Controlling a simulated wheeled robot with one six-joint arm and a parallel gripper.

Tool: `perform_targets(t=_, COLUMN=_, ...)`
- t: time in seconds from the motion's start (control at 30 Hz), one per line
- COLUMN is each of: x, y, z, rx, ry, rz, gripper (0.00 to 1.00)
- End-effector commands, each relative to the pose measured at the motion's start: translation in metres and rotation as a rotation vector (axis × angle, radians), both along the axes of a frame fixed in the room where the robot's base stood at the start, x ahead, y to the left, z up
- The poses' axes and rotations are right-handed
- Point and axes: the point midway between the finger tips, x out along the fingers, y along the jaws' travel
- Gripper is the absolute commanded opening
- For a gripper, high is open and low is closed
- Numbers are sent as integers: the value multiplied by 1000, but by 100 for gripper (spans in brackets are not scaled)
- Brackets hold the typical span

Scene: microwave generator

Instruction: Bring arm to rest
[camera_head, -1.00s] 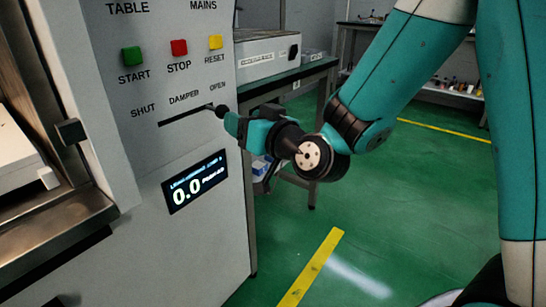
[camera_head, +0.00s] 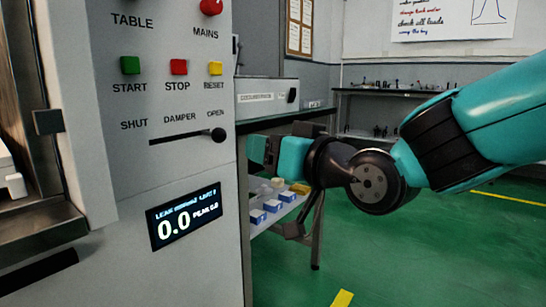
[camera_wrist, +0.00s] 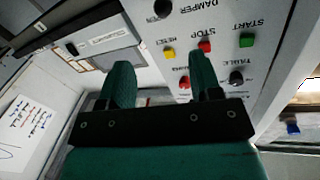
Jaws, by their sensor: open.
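My gripper (camera_head: 257,149) is to the right of the microwave generator's grey panel (camera_head: 190,110) in the head view, apart from the damper knob (camera_head: 218,135). The knob sits at the OPEN end of its slot. In the wrist view my gripper (camera_wrist: 160,80) shows two green fingers spread apart with nothing between them. The wrist view also shows the panel with the start (camera_wrist: 246,40), stop (camera_wrist: 205,46) and reset (camera_wrist: 169,53) buttons beyond the fingers. The display (camera_head: 184,217) reads 0.0. The red mains knob (camera_head: 211,7) is at the panel's top.
A bench (camera_head: 270,121) with a grey instrument (camera_head: 266,97) stands behind my gripper. Small blue and white boxes (camera_head: 272,206) lie on its lower shelf. A dark shelf unit (camera_head: 385,92) is against the back wall. The green floor (camera_head: 420,245) at right is clear.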

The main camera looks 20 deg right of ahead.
Motion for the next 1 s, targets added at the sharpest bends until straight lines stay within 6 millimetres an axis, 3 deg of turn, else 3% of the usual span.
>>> perform_targets(t=0.4, x=0, y=1, z=-1, rx=-2, ry=7, rz=3, gripper=58)
perform_targets(t=0.57, x=-9, y=13, z=-24, rx=-48, ry=160, rz=59, gripper=58)
perform_targets(t=0.67, x=-29, y=27, z=-54, rx=-120, ry=368, rz=144, gripper=58)
perform_targets(t=0.8, x=-77, y=40, z=-96, rx=-254, ry=683, rz=291, gripper=58)
perform_targets(t=1.0, x=-148, y=38, z=-124, rx=-441, ry=1021, rz=471, gripper=58)
